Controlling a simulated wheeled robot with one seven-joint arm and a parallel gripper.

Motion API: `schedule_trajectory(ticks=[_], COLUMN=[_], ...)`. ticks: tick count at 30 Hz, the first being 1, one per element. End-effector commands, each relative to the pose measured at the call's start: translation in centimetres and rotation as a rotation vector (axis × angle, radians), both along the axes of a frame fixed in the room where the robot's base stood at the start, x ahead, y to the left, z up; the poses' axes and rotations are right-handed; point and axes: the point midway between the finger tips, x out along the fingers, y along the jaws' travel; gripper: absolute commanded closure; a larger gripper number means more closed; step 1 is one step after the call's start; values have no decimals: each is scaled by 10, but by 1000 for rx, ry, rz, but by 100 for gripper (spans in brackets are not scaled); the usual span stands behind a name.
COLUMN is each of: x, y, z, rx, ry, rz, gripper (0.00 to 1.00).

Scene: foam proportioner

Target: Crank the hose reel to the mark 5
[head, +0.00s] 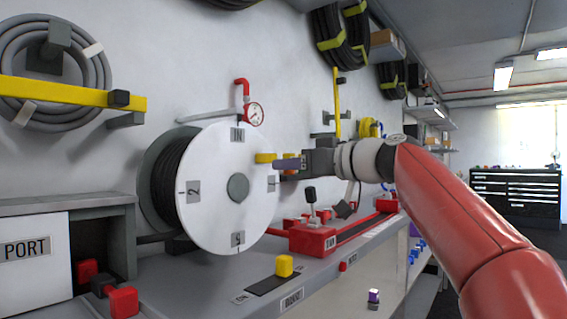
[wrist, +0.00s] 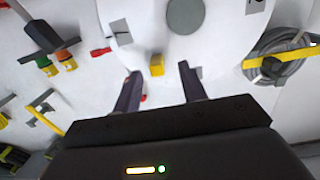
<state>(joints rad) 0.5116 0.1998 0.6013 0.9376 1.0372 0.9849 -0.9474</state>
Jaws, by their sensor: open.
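The hose reel (head: 215,215) is a white disc with a grey hub (head: 238,188) and dark hose wound behind it. Marks sit around its face: a 2 (head: 193,191) at the left, others at the top, right and bottom that I cannot read surely. A yellow crank knob (head: 265,157) stands out from the disc at its upper right. My gripper (head: 282,164) is beside the knob, its fingers toward the disc. In the wrist view the fingers (wrist: 160,74) are apart, and the yellow knob (wrist: 157,64) shows in the gap near their tips, not gripped.
A red pressure gauge (head: 254,113) is on the wall above the reel. Below are a grey bench with a yellow knob (head: 284,265) and a red unit (head: 312,238) with a black lever. A coiled grey hose (head: 95,40) and yellow bar (head: 60,94) are at left.

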Motion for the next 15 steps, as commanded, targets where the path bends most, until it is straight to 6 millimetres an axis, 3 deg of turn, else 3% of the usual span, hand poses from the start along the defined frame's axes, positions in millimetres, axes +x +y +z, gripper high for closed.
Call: schedule_trajectory(ticks=[5,15], x=[5,37], y=[-2,39], z=[16,17], rx=[30,29], ry=[-46,-43], rz=[17,18], gripper=[58,58])
